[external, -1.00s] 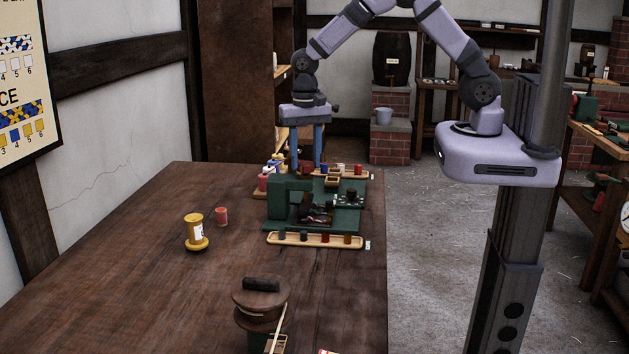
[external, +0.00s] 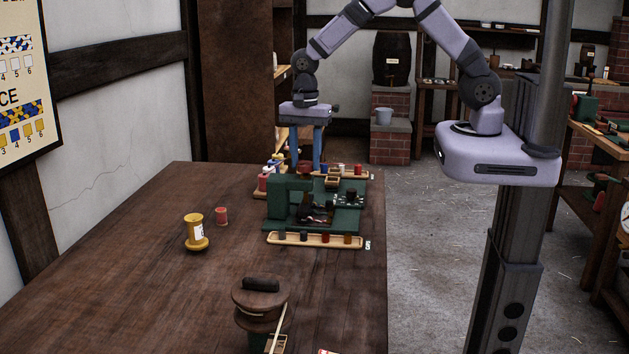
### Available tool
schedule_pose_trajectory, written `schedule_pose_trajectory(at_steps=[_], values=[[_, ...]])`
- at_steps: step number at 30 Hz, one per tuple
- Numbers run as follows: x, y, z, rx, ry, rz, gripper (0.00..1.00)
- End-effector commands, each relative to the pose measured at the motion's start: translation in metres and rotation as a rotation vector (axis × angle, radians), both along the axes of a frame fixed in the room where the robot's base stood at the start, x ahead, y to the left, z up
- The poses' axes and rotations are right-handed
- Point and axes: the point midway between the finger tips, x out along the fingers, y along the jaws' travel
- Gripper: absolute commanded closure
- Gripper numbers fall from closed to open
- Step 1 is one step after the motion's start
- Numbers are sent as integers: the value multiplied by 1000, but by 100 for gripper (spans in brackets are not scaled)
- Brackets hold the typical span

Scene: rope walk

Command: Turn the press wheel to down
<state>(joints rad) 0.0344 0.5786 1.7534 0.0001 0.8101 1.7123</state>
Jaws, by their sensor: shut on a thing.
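My gripper (external: 306,166) points down at the far end of the table, behind the green machine (external: 285,197). Its two blue fingers are closed around a small dark reddish piece (external: 305,165), which I take to be the press wheel. It is small and partly hidden by the fingers and the machine, so I cannot read which way the wheel is turned.
A tray of several small spools (external: 318,240) lies in front of the machine. A round wooden device (external: 260,300) stands at the front. The left of the table (external: 110,270) is clear.

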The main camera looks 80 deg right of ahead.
Motion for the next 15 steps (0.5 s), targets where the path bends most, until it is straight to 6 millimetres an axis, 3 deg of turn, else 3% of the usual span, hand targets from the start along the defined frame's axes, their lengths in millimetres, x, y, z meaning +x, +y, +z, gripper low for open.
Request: schedule_pose_trajectory(at_steps=[11, 12, 14, 15], values=[[3, -1, 2, -1, -8, -4, 84], [3, -1, 2, -1, -8, -4, 59], [2, -1, 2, -1, -8, -4, 45], [2, -1, 2, -1, -7, -4, 43]])
